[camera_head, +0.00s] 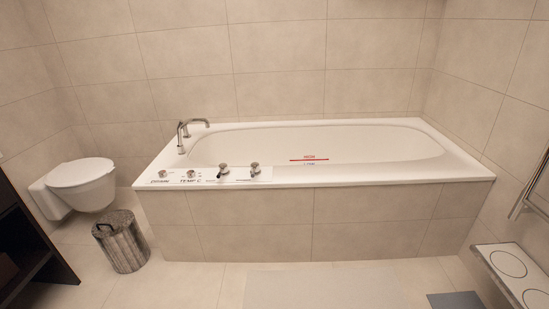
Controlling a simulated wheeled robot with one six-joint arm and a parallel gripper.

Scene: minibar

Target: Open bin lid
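The bin (124,247) is a small grey metallic cylinder standing upright on the tiled floor at the lower left, between the toilet and the bathtub. Its round lid (113,222) lies flat on top and looks closed. A dark handle (103,229) shows on the lid's left part. My gripper is not in view, so I cannot see whether it is open or shut. The bin is some distance away from the camera.
A white toilet (82,186) hangs on the left wall. A dark cabinet (32,245) stands at the left edge. A tiled bathtub (290,221) fills the back. A pale mat (325,288) lies in front. A scale-like panel (510,263) is at right.

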